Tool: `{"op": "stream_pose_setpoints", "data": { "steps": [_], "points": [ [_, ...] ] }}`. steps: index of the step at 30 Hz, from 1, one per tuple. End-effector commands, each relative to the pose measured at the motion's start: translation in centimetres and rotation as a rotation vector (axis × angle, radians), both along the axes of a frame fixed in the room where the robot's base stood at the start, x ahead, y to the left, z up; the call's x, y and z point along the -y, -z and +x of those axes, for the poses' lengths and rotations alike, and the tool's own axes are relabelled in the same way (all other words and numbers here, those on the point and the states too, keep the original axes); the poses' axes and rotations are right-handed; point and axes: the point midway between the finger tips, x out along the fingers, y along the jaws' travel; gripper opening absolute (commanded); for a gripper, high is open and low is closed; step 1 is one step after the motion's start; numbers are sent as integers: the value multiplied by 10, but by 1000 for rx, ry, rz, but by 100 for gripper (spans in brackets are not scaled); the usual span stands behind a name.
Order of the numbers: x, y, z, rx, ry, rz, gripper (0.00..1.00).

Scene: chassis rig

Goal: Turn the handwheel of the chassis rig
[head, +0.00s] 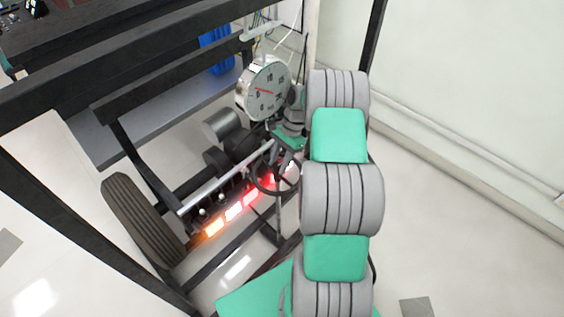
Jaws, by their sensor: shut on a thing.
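The black handwheel (257,178) is at the middle of the chassis rig, partly hidden behind my arm. Its ring shows as a thin dark curve to the left of the arm. My gripper (285,150) is at the upper part of the wheel and is shut on its rim. The fingertips are small and partly hidden here, so the exact grip on the rim is hard to see. A round white dial gauge (264,88) with a red needle stands just above the gripper.
Black frame bars (130,65) cross the upper left. A tyre (143,218) stands at the lower left. Lit red and orange lamps (233,211) line a bar below the wheel. A blue object (216,50) is behind the rig. Open floor (460,220) lies to the right, beside a pale wall.

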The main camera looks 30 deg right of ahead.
Motion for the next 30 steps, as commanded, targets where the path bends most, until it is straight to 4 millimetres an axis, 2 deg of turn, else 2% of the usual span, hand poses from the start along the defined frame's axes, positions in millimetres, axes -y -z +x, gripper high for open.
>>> {"op": "stream_pose_setpoints", "data": {
  "steps": [4,5,12,20,24,26,30],
  "points": [
    [0,0,0,0,0,2,0],
    [0,0,-1,-1,1,2,37],
    [1,0,-1,0,3,1,57],
    [2,-1,0,0,4,1,58],
    [8,-13,2,3,4,-1,58],
    [20,-9,4,0,7,1,58],
    [58,-8,11,0,7,1,58]
  ]
}}
